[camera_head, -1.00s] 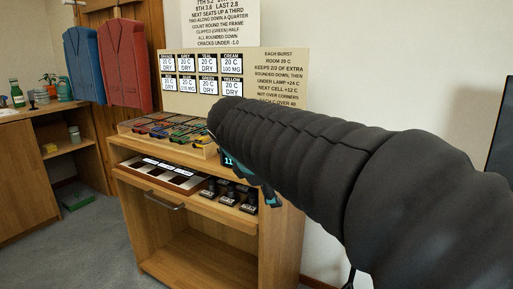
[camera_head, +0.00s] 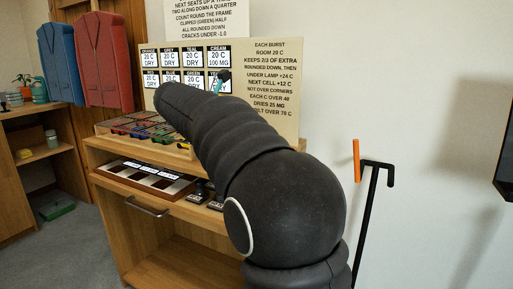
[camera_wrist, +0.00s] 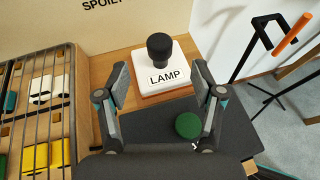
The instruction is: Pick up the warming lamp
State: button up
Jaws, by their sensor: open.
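The warming lamp (camera_wrist: 165,78) shows in the wrist view as a white block labelled LAMP with a black knob (camera_wrist: 160,46) standing upright on it. It rests on the wooden top near the upright board. My gripper (camera_wrist: 160,72) is open and empty. Its two fingers point toward the lamp, one at each side of the view, with the lamp beyond and between their tips; I see no contact. In the head view my arm hides the lamp, and only a small part of the gripper (camera_head: 222,80) shows in front of the board.
A barred tray (camera_wrist: 75,115) with coloured pieces lies left of the gripper. A green disc (camera_wrist: 188,125) sits on a dark surface below the fingers. A black stand with an orange bar (camera_head: 356,160) is at the right. A drawer (camera_head: 150,180) is pulled out below the top.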

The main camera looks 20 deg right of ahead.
jog(key=shift+b+x, duration=0.6)
jog(key=shift+x, duration=3.65)
jog(key=shift+r, duration=0.2)
grip_shut()
